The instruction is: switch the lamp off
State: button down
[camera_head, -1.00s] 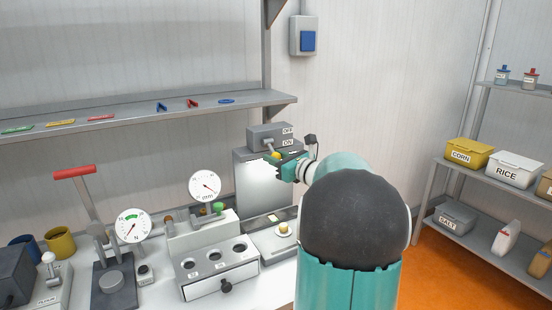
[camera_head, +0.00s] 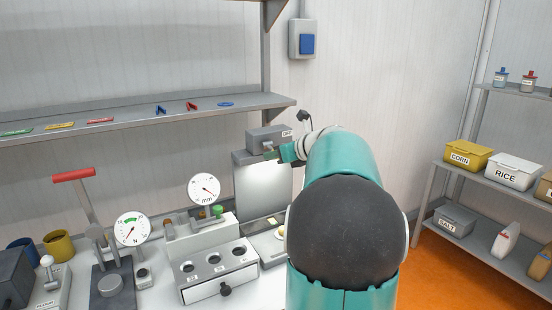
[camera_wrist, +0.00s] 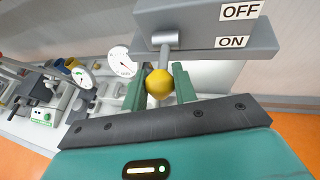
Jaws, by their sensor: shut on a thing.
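The switch box (camera_head: 266,136) is grey and sits on top of an upright pale panel (camera_head: 262,187). In the wrist view the box (camera_wrist: 205,32) carries an OFF label (camera_wrist: 240,11) above an ON label (camera_wrist: 233,42). A short metal lever (camera_wrist: 166,58) comes out of it and ends in a yellow knob (camera_wrist: 159,84), on the ON side. My gripper (camera_wrist: 159,86) has its green fingers on either side of the knob and is shut on it. In the head view my gripper (camera_head: 277,153) is at the box front, and the knob and ON label are hidden. I cannot identify the lamp itself.
A bench holds a drawer unit (camera_head: 222,276), dial gauges (camera_head: 131,230) and a red-handled press (camera_head: 74,176) left of my arm. A wall shelf (camera_head: 130,116) runs at the upper left. A rack with bins (camera_head: 470,155) stands at the right.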

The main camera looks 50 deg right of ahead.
jog(key=r+g, duration=0.2)
jog(key=g, duration=0.1)
jog(key=shift+w+m+g+y, duration=0.2)
jog(key=shift+m+g+y, duration=0.1)
jog(key=shift+w+d+r+g+y, duration=0.15)
jog(key=shift+r+g, duration=0.1)
jog(key=shift+g, duration=0.3)
jog(key=shift+a+r+g+y, duration=0.1)
jog(key=shift+r+g, duration=0.15)
jog(key=shift+g, duration=0.35)
jog(key=shift+w+d+r+g+y, duration=0.15)
jog(key=shift+r+g, duration=0.1)
jog(key=shift+g, duration=0.3)
jog(key=shift+a+m, duration=0.1)
jog(key=shift+m, duration=0.2)
jog(key=c, duration=1.1)
grip_release()
jog(key=shift+c, duration=0.2)
jog(key=v, duration=1.4)
